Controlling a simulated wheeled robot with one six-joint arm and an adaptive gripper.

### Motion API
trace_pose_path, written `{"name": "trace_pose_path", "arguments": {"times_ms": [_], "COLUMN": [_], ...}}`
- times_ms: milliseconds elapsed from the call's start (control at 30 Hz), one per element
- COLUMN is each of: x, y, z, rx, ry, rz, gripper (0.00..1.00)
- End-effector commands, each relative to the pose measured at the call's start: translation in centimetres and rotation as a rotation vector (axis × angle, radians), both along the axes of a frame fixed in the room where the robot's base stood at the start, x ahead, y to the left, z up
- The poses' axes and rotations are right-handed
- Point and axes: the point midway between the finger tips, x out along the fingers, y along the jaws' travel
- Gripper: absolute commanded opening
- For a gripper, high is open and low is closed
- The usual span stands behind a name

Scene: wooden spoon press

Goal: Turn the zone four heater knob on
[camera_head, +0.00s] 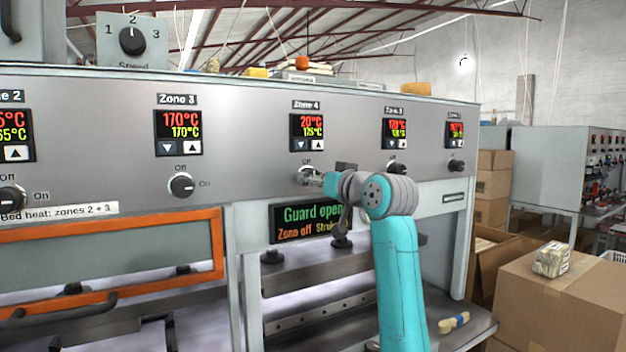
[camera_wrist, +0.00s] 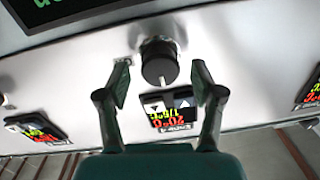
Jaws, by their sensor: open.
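The zone four knob (camera_wrist: 159,62) is a dark round dial on the grey panel, shown upside down in the wrist view. Its white mark points toward the zone four display (camera_wrist: 172,110), the side where the head view shows the Off label. In the head view the zone four display (camera_head: 306,132) reads 20°C over 175°C, and my gripper largely hides the knob. My gripper (camera_wrist: 160,76) is open, one finger on each side of the knob in the picture. Contact is not visible. In the head view my gripper (camera_head: 312,178) is at the panel below that display.
The zone three knob (camera_head: 181,185) is to the left, and the zone five knob (camera_head: 397,168) is close on the right. A "Guard open" screen (camera_head: 312,221) sits just below my gripper. An orange-framed guard (camera_head: 110,222) is at lower left. Cardboard boxes (camera_head: 560,300) stand at right.

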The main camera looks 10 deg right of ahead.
Motion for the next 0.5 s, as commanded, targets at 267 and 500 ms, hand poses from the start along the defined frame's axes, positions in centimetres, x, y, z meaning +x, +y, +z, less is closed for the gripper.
{"name": "trace_pose_path", "arguments": {"times_ms": [267, 500], "x": [2.0, 2.1], "y": [0.6, 0.6], "z": [0.0, 0.0], "rx": [0.0, 0.0], "ry": [0.0, 0.0], "rz": [0.0, 0.0], "gripper": [0.67, 0.67]}}
